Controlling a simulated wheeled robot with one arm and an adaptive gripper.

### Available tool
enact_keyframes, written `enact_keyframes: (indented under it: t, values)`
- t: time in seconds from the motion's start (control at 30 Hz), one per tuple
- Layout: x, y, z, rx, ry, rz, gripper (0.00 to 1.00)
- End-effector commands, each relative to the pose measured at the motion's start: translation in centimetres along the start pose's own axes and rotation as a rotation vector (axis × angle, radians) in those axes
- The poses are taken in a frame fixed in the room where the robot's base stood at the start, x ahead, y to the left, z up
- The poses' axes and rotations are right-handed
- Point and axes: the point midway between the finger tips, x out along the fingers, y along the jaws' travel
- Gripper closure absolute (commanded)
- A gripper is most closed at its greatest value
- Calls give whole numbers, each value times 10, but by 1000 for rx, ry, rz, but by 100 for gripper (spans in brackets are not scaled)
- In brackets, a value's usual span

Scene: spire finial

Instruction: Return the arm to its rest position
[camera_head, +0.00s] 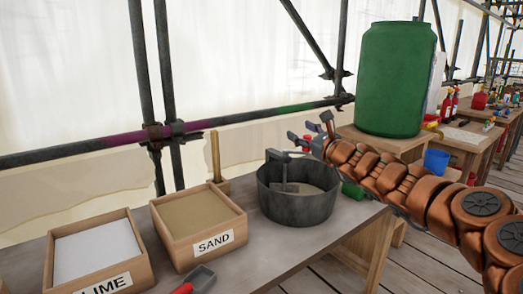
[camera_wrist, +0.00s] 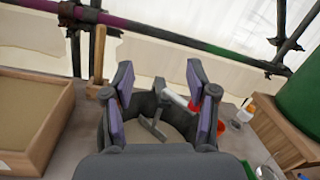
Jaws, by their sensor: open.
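My gripper (camera_head: 308,138) is at the end of my copper-coloured arm, which reaches in from the right in the head view. It is over or just behind the far right rim of a round dark metal pan (camera_head: 298,208). In the wrist view the gripper (camera_wrist: 160,78) shows its purple-padded fingers spread apart, with nothing held between them. The pan (camera_wrist: 178,108) shows beyond and below the fingers, holding sandy material and a grey paddle (camera_wrist: 155,122). I cannot tell whether the fingers touch the pan.
A SAND box (camera_head: 220,238), a LIME box (camera_head: 128,278) and a red-handled scoop (camera_head: 202,277) are on the bench left of the pan. A green barrel (camera_head: 395,80) stands behind my arm. Scaffold poles (camera_head: 90,146) run behind the bench. A blue bucket (camera_head: 436,162) is at right.

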Motion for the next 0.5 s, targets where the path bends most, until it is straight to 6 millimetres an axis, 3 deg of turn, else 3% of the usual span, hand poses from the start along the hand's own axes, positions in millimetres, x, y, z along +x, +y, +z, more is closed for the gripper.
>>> enact_keyframes:
  t: [0.03, 0.1, 0.27, 0.37, 0.5]
  values:
    - [-3, 20, 25, -84, -33, 52, 42]
    - [-10, 52, 53, -211, -78, 129, 42]
    - [-36, 137, 96, -511, -169, 332, 42]
    - [-62, 193, 104, -698, -211, 475, 42]
    - [-110, 263, 90, -950, -251, 695, 42]
